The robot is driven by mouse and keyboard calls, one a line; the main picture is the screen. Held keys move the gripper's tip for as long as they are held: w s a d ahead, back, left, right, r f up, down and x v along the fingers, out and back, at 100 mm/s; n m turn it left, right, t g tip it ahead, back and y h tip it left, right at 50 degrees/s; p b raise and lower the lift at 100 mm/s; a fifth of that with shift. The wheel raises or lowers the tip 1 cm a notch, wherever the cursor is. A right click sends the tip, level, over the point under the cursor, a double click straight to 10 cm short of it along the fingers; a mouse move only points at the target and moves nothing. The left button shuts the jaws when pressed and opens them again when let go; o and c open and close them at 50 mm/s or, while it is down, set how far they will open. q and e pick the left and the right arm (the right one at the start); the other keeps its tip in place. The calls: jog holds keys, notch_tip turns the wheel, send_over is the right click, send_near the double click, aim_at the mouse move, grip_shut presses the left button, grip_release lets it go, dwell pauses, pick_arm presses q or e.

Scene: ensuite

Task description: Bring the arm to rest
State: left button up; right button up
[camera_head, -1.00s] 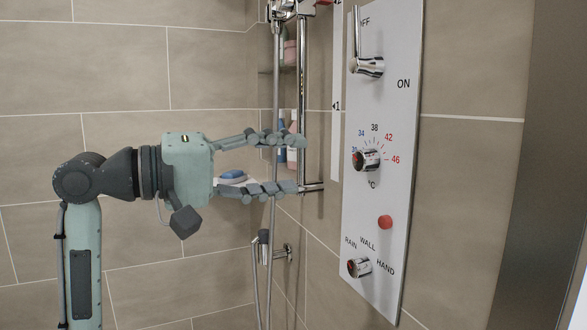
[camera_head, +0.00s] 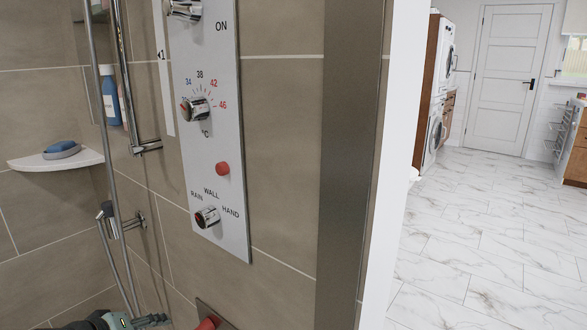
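My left arm shows only at the bottom left edge of the head view, low in front of the shower wall. Part of my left gripper (camera_head: 148,320) is there, with a short piece of finger pointing right. The rest is cut off by the frame's lower edge, so I cannot tell if it is open or shut. I see nothing held in the visible part. My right gripper is out of view.
A shower control panel (camera_head: 232,180) with knobs is on the tiled wall. A wall edge (camera_head: 348,150) stands right of the panel; open marble floor (camera_head: 470,240) lies beyond.

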pick_arm(q)
jog(key=s+f+m+g+y, duration=0.1)
jog(key=s+f+m+g, duration=0.1)
jog(key=s+f, duration=0.5)
jog(key=s+f+m+g+y, duration=0.15)
jog(key=s+f, duration=0.25)
jog(key=f, duration=0.7)
jog(key=s+d+f+m+g, duration=0.1)
jog(key=s+f+m, duration=0.1)
jog(key=s+f, duration=0.5)
jog(key=s+d+f+m+g, duration=0.2)
jog(key=s+f+m, duration=0.1)
jog(key=s+f, duration=0.5)
jog(key=s+y, duration=0.1)
jog(key=s, duration=0.2)
jog(key=shift+s+d+f, duration=0.25)
jog(key=shift+w+g, duration=0.1)
jog(key=shift+g, duration=0.15)
